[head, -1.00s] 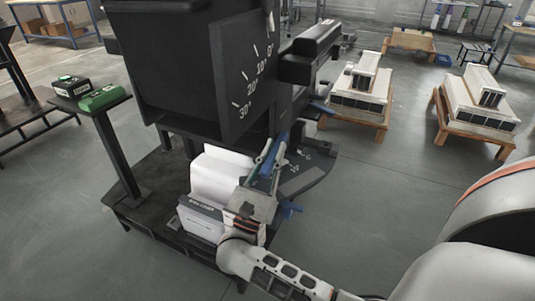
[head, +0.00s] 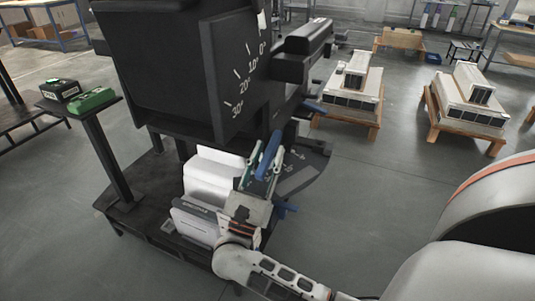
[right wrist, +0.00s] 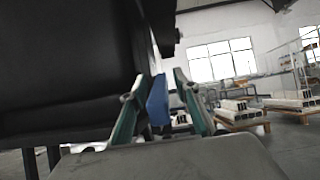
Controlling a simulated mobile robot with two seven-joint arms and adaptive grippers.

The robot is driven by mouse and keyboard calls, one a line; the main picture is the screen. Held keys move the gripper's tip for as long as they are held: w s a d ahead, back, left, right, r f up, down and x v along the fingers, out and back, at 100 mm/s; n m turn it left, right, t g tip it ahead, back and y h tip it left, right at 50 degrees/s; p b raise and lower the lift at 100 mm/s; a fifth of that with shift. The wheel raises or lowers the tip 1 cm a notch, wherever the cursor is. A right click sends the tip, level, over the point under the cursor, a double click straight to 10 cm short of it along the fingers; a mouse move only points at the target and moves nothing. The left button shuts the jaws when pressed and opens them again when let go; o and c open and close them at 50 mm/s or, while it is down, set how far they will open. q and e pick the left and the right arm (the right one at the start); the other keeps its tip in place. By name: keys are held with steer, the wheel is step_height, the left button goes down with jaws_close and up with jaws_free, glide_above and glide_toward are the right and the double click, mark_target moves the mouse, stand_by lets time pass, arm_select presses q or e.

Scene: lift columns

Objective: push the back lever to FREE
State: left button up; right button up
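A blue lever (head: 268,155) stands tilted on the right side of the black machine. My right gripper (head: 260,168) reaches up to it from below, with one finger on each side. In the right wrist view the blue lever (right wrist: 157,100) stands between the two green-padded fingers of my right gripper (right wrist: 158,108), with gaps on both sides. The gripper is open. Two more blue levers show in the head view, one higher up (head: 314,106) and one low beside the wrist (head: 289,207). I cannot read any FREE label. My left gripper is out of view.
The large black housing with an angle scale (head: 238,75) is close behind and left of the gripper. White boxes (head: 212,175) stand on the dark base beside my wrist. A post with a green box (head: 92,100) is at left. Loaded pallets stand at right; floor between is clear.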

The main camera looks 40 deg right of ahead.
steer(key=v, duration=0.7)
steer(key=shift+a+f, duration=0.15)
steer(key=shift+a, duration=0.05)
stand_by(0.7)
